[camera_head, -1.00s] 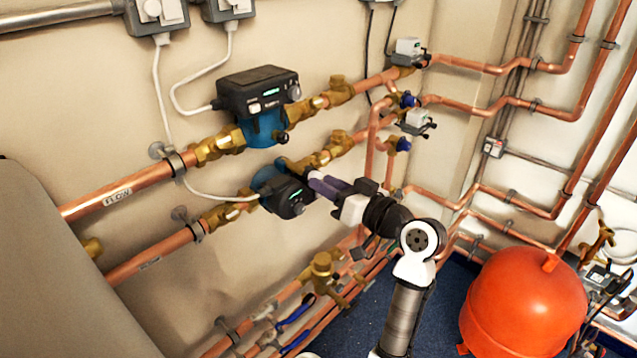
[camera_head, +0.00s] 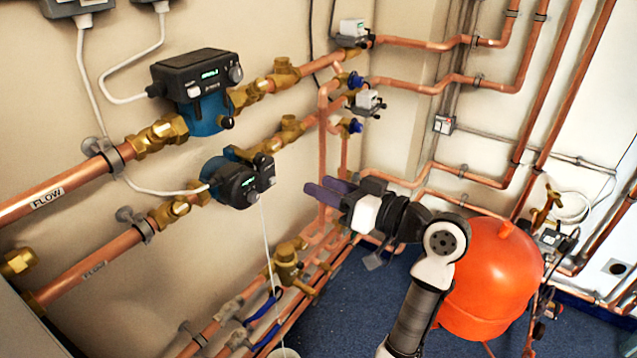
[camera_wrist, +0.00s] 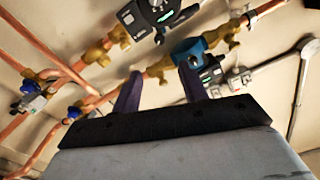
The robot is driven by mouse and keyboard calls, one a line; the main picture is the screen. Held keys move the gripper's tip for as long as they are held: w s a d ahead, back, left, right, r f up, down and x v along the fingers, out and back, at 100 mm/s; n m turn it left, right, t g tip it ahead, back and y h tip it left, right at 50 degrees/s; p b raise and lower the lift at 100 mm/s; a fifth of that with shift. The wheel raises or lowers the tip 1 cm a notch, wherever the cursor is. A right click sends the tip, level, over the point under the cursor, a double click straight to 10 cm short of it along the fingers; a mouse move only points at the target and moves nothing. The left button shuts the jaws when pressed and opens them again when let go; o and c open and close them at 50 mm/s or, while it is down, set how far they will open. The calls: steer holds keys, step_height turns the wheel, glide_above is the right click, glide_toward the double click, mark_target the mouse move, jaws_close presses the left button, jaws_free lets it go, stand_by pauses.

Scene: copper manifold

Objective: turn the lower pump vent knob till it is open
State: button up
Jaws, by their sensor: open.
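The lower pump (camera_head: 232,183) has a blue body and a black front with a small green display. It sits on the lower copper pipe. A dark knob-like part (camera_head: 266,171) shows at its right side; I cannot tell its turned position. My gripper (camera_head: 327,190) has its purple fingers apart and empty, to the right of the pump and clear of it. A thin pale line (camera_head: 267,238), like a stream, runs down from the pump.
The upper pump (camera_head: 197,88) sits above on its own pipe. A brass valve (camera_head: 287,265) and lower pipes lie below. A pale round vessel (camera_head: 285,352) shows at the bottom edge, under the stream. A red tank (camera_head: 492,280) stands right of my arm.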

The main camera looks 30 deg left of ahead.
step_height(320, 180, up, 5)
steer(key=n+h, duration=0.3)
steer(key=n+h+p, duration=0.1)
steer(key=h+p, duration=0.1)
steer(key=p, duration=0.1)
glide_toward(262, 161)
steer(key=x, duration=0.7)
steer(key=shift+a+f, duration=0.25)
steer(key=shift+c, duration=0.2)
jaws_close()
